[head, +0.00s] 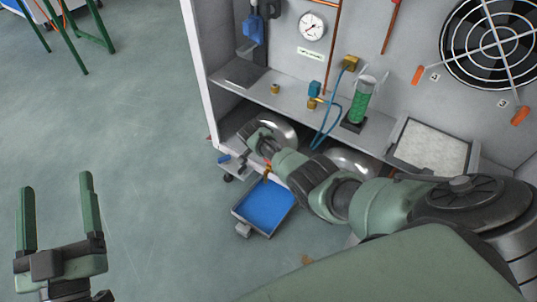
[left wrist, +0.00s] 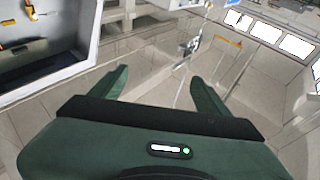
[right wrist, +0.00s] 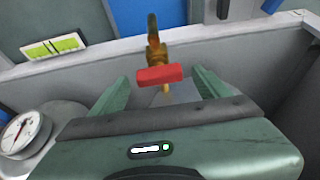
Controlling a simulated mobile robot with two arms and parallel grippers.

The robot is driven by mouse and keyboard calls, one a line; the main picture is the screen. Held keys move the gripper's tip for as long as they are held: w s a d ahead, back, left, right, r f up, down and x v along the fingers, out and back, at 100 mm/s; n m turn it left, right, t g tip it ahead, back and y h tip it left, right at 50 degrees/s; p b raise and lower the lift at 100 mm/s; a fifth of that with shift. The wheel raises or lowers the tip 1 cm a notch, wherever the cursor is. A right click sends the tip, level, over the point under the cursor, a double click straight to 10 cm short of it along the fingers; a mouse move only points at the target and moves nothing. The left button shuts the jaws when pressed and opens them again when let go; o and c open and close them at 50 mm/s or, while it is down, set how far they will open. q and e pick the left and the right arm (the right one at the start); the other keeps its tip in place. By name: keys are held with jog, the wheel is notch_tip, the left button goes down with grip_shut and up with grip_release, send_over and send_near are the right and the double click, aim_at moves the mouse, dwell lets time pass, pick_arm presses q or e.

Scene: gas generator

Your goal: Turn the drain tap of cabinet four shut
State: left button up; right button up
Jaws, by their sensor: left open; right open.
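The drain tap shows in the right wrist view as a brass body with a red bar handle (right wrist: 160,75). The handle lies across the brass stem. In the head view a small brass and red piece (head: 267,168) shows under the cabinet's (head: 199,70) front edge. My right gripper (right wrist: 160,88) is open, with its fingers on either side of the red handle; I cannot tell whether they touch it. In the head view my right arm partly hides this spot. My left gripper (head: 57,183) is open and empty over the floor at the lower left; it also shows in the left wrist view (left wrist: 158,78).
A blue tray (head: 264,207) sits low in front of the cabinet, below the tap. The shelf holds a green-filled cylinder (head: 360,100) and blue tubing (head: 325,130). A round gauge (right wrist: 20,132) is at the left in the right wrist view.

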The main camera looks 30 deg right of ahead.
jog(key=shift+p+v, duration=0.8)
jog(key=shift+v, duration=0.2)
pick_arm(q)
notch_tip(320, 180, down, 12)
jog(key=s+a+g+y+p, duration=0.1)
jog(key=a+g+y, duration=0.1)
jog(key=g, duration=0.5)
pick_arm(e)
jog(key=shift+v, duration=0.9)
pick_arm(q)
jog(key=s+a+f+g+y+p, duration=0.2)
jog(key=s+a+f+g, duration=0.2)
jog(key=s+f+g, duration=0.3)
jog(key=s+f, duration=0.2)
jog(key=s, duration=0.1)
jog(key=shift+f+n+g+p, duration=0.3)
jog(key=shift+g+p, duration=0.1)
pick_arm(e)
jog(key=v, duration=0.4)
pick_arm(q)
jog(key=shift+s, duration=0.1)
